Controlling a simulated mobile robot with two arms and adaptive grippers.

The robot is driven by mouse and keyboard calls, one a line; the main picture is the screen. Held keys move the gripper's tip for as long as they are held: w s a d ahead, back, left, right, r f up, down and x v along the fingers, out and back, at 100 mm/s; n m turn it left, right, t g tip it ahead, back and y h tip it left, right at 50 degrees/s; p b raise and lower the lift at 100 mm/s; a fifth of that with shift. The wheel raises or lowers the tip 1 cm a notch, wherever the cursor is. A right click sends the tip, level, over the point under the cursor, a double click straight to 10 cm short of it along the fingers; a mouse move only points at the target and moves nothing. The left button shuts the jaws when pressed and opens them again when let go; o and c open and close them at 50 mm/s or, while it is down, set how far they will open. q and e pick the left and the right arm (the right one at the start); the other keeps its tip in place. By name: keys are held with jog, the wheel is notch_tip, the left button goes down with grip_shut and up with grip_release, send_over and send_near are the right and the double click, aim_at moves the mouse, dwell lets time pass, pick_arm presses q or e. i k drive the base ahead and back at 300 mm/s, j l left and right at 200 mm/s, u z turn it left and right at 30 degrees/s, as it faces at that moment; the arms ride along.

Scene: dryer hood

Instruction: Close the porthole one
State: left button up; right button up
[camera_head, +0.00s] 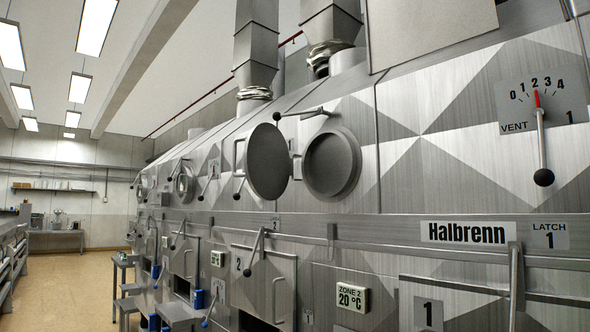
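The nearest porthole is a round grey opening with a thick rim (332,163) in the brushed-metal hood wall, in the middle of the head view. Its round door (268,162) stands open, swung out to the left of the opening and apart from it. A lever with a black knob (300,114) shows just above the two. No number is readable at this porthole, so I cannot tell whether it is porthole one. A smaller porthole (185,185) farther left also looks open. Neither of my grippers is in view.
A vent 1 dial and lever (541,145) are at the upper right, above the latch 1 handle (515,285). Lower hatches, including hatch 2 (263,280), line the hood. Small metal tables (180,312) stand before it; open floor (70,285) lies left.

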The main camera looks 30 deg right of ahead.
aim_at(268, 165)
jog(key=i+j+z, duration=0.2)
jog(key=i+z, duration=0.2)
jog(key=i+j+z, duration=0.3)
jog(key=z, duration=0.15)
jog(key=i+j+z, duration=0.25)
jog(key=j+z, duration=0.15)
jog(key=i+j+z, duration=0.2)
jog(key=j+z, duration=0.25)
jog(key=i+j+z, duration=0.1)
jog(key=j+z, duration=0.3)
jog(key=j, duration=0.2)
